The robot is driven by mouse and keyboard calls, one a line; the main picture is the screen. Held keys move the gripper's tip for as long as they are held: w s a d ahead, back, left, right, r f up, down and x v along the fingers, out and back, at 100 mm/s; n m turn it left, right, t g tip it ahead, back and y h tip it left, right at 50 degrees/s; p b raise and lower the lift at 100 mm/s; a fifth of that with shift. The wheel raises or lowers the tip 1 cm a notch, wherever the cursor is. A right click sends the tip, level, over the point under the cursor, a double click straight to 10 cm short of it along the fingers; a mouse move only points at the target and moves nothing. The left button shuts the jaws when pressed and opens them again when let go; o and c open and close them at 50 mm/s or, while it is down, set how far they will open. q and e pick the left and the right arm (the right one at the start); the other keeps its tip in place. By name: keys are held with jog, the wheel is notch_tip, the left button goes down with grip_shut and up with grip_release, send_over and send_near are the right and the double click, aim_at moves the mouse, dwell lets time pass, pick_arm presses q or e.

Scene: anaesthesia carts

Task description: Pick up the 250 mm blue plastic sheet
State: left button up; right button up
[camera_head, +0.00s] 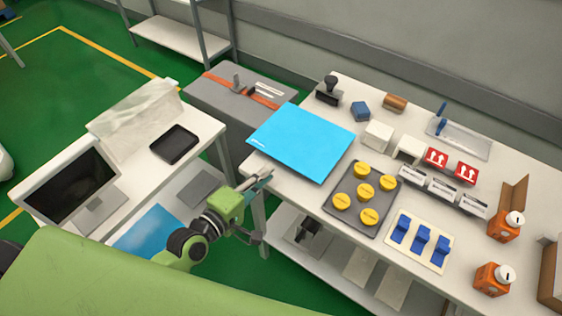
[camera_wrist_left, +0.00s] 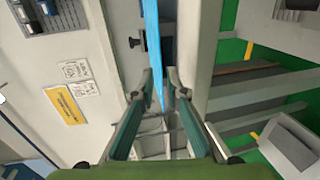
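A flat bright-blue sheet (camera_head: 303,142) lies on the white bench, near its left end, in the head view. My left gripper (camera_head: 264,180) is at the bench's front left edge, just short of the sheet's near edge. In the left wrist view its two fingertips (camera_wrist_left: 160,73) stand apart with a narrow gap. A narrow blue strip (camera_wrist_left: 152,35) shows in line with this gap; whether it touches a finger I cannot tell. The right gripper is not in view.
A dark tray with yellow knobs (camera_head: 365,195) sits right of the sheet. White blocks (camera_head: 377,135) and a stamp (camera_head: 330,90) stand behind it. A grey cabinet with an orange strap (camera_head: 240,92) is at the back left. A monitor (camera_head: 70,185) stands on the left table.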

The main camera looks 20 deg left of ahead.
aim_at(281, 161)
pick_arm(q)
jog(key=x, duration=0.5)
jog(key=shift+b, duration=0.35)
jog(key=shift+x, duration=0.95)
jog(key=shift+s, duration=0.1)
grip_shut()
notch_tip(281, 161, up, 2)
jog(key=p, duration=0.2)
jog(key=shift+p, duration=0.3)
jog(key=shift+f, duration=0.1)
jog(key=p+v, duration=0.2)
jog(key=v, duration=1.4)
jog(key=shift+p, duration=0.4)
jog(key=shift+s+a, duration=0.1)
